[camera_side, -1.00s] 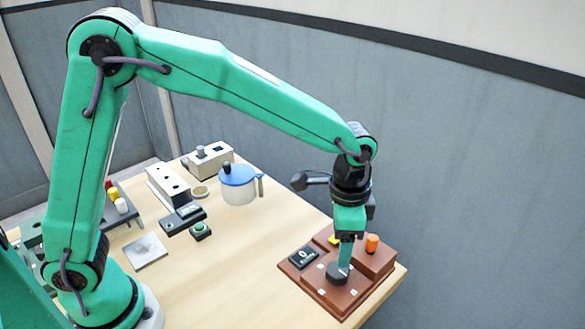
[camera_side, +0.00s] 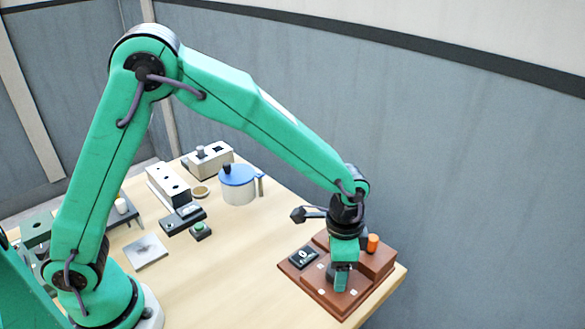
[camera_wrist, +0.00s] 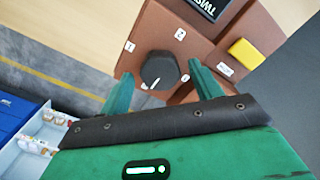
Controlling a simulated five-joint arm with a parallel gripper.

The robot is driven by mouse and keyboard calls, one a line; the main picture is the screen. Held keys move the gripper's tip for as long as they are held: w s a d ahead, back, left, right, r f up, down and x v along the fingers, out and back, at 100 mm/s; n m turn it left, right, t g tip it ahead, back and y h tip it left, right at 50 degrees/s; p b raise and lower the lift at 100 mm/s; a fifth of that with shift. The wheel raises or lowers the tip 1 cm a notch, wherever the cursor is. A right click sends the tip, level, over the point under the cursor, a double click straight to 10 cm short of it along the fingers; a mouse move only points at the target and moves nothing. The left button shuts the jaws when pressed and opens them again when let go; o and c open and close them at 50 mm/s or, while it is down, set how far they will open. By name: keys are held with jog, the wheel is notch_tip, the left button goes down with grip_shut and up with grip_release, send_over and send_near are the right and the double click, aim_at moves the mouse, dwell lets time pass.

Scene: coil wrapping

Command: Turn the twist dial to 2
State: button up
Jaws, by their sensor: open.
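The twist dial (camera_wrist: 159,70) is a dark round knob with a white pointer mark toward its lower left in the wrist view. It sits on a red-brown base (camera_side: 318,292), with small white number tags around it, including the 2 tag (camera_wrist: 180,34). The base's black display (camera_side: 304,257) shows what looks like 0. My gripper (camera_wrist: 161,84) is open, its green fingers on either side of the dial's near edge; contact cannot be told. In the side view my gripper (camera_side: 341,281) hides the dial.
A yellow block (camera_wrist: 245,52) is right of the dial in the wrist view. A blue-lidded pot (camera_side: 239,190) and other fixtures stand farther back. The table's right edge is close to the base.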

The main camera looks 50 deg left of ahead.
jog(key=shift+f, duration=0.1)
jog(key=c, duration=1)
jog(key=shift+o, duration=0.2)
